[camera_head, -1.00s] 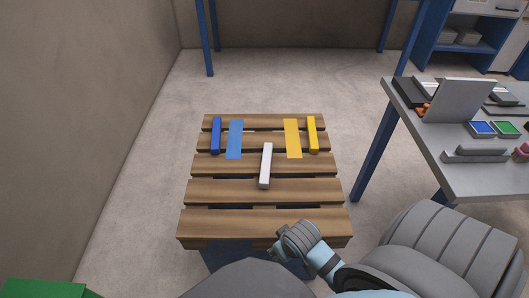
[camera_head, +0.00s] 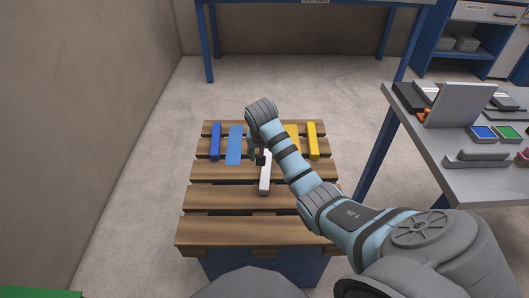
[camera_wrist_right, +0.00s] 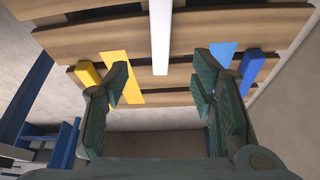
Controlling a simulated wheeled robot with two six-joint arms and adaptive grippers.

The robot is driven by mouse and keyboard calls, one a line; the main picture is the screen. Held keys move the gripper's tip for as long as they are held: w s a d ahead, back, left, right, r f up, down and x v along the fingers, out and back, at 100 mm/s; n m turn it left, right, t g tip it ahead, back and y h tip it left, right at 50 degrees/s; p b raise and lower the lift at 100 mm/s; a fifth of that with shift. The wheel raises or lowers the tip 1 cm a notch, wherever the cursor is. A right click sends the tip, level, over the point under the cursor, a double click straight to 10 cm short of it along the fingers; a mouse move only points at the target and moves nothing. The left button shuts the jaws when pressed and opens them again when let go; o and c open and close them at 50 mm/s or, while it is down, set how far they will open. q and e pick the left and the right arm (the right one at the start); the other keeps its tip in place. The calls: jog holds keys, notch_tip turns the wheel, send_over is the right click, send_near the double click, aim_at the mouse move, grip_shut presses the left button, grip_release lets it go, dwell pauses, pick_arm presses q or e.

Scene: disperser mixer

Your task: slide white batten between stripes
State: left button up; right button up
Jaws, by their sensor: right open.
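The white batten (camera_head: 265,175) lies lengthwise on the slatted wooden pallet (camera_head: 250,228), its far end partly behind my right gripper. The light blue stripe (camera_head: 234,146) is left of it. The yellow stripe (camera_head: 292,133) is right of it and partly covered by my arm. My right gripper (camera_head: 257,157) is over the pallet near the batten's far end. In the right wrist view the open jaws (camera_wrist_right: 160,84) are empty. There the batten (camera_wrist_right: 161,38) points toward the gap between the fingers, apart from both. My left gripper is not in view.
A dark blue bar (camera_head: 215,141) lies left of the blue stripe, and a yellow bar (camera_head: 313,141) lies right of the yellow stripe. A grey table (camera_head: 455,180) with tools and boxes stands at the right. The near pallet slats are clear.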

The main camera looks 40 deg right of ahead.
jog(key=b, duration=0.5)
send_over(266, 168)
jog(key=s+a, duration=0.2)
notch_tip(266, 168, down, 8)
jog(key=shift+d+f, duration=0.15)
jog(key=b+x, duration=0.2)
jog(key=x, duration=0.2)
jog(key=shift+w+d+f, duration=0.1)
jog(key=shift+w+f, duration=0.05)
jog(key=shift+f, duration=0.05)
jog(key=shift+w+d+f+b, duration=0.25)
jog(key=shift+f+b, duration=0.2)
jog(key=shift+f, duration=0.15)
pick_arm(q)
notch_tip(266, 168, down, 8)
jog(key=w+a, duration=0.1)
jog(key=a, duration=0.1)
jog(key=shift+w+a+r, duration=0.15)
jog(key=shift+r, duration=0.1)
pick_arm(e)
jog(key=shift+r, duration=0.1)
jog(key=shift+c, duration=0.4)
